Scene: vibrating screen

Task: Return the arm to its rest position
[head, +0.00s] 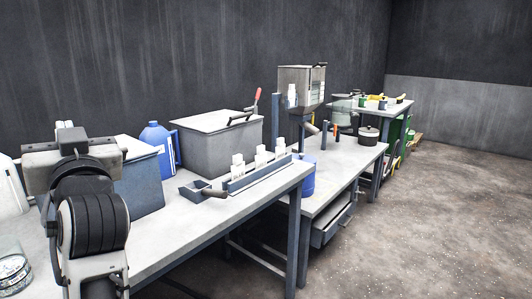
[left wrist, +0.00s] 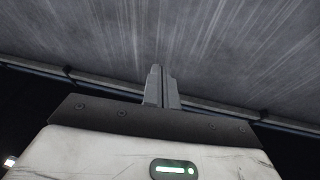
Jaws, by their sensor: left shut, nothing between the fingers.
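My left arm rises at the left edge of the head view, in front of the near workbench (head: 190,235). My left gripper (head: 65,125) is at its top, with its narrow fingers pointing up and away. In the left wrist view the two fingers (left wrist: 162,85) are together with nothing between them. Beyond them is a streaked grey surface; I cannot tell exactly what it is. My right gripper is in neither view.
On the near bench stand a blue jug (head: 158,148), a grey box (head: 218,147), a rack (head: 258,174) with white-labelled items and a dark scoop (head: 204,191). My arm partly hides a blue-grey bin (head: 142,182). A hopper machine (head: 300,86) stands farther back. The floor (head: 430,220) at right is clear.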

